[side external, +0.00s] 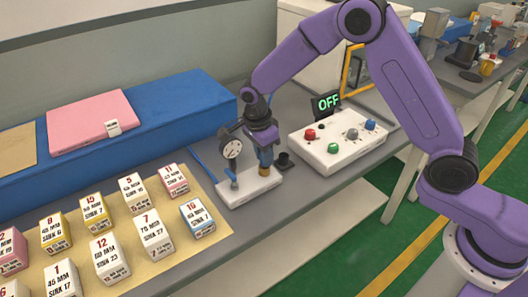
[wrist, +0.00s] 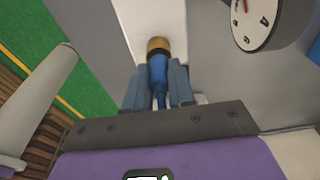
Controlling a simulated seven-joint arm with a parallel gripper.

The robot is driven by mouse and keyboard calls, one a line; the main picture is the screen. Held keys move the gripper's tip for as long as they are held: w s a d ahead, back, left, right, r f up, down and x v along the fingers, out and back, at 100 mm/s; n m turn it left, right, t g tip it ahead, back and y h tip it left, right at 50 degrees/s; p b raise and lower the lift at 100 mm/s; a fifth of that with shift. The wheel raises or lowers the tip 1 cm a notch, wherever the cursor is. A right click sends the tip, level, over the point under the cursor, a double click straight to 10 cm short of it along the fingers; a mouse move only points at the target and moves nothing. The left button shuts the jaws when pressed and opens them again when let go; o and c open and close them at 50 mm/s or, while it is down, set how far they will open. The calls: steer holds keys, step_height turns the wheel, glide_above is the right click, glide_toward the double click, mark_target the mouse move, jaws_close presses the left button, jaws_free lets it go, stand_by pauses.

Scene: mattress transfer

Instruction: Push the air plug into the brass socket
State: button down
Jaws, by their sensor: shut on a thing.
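My gripper (side external: 264,146) points down over the white block that bears the brass socket. It is shut on the blue air plug (wrist: 157,74), which shows between the two fingers in the wrist view. The brass socket (side external: 264,171) stands upright on the white block and also shows in the wrist view (wrist: 158,45). The plug is in line with the socket and its front end meets the brass in the picture. I cannot tell how far inside it sits. In the side view the fingers mostly hide the plug.
A round gauge (side external: 231,149) stands on the white block (side external: 240,194), close left of my gripper. A control box (side external: 345,146) with coloured knobs and an OFF display (side external: 327,102) stands behind. Several labelled boxes (side external: 152,235) stand front left.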

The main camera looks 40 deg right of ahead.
steer(key=shift+f, duration=0.4)
steer(key=c, duration=0.9)
jaws_free()
steer(key=shift+r, duration=0.1)
steer(key=a+r, duration=0.1)
steer(key=r, duration=1)
steer(key=a+r, duration=0.1)
steer(key=r, duration=0.5)
steer(key=shift+a, duration=0.3)
steer(key=s+d+f+n, duration=0.1)
steer(key=s+d+n, duration=0.3)
steer(key=s+n, duration=0.6)
steer(key=s+d+f+n+y, duration=0.1)
steer(key=s+d+n, duration=0.4)
steer(key=s+n, duration=0.5)
steer(key=s+d+f+n+y, duration=0.1)
steer(key=s+d+n, duration=0.4)
steer(key=s+n, duration=0.5)
steer(key=shift+s+d+f+n, duration=0.1)
steer(key=shift+s+f, duration=0.1)
steer(key=shift+s, duration=0.4)
steer(key=shift+s+f+n, duration=0.1)
steer(key=shift+s+f, duration=0.15)
steer(key=shift+s, duration=0.4)
steer(key=shift+s+d+f+n, duration=0.1)
steer(key=shift+s+f, duration=0.1)
steer(key=shift+s, duration=0.4)
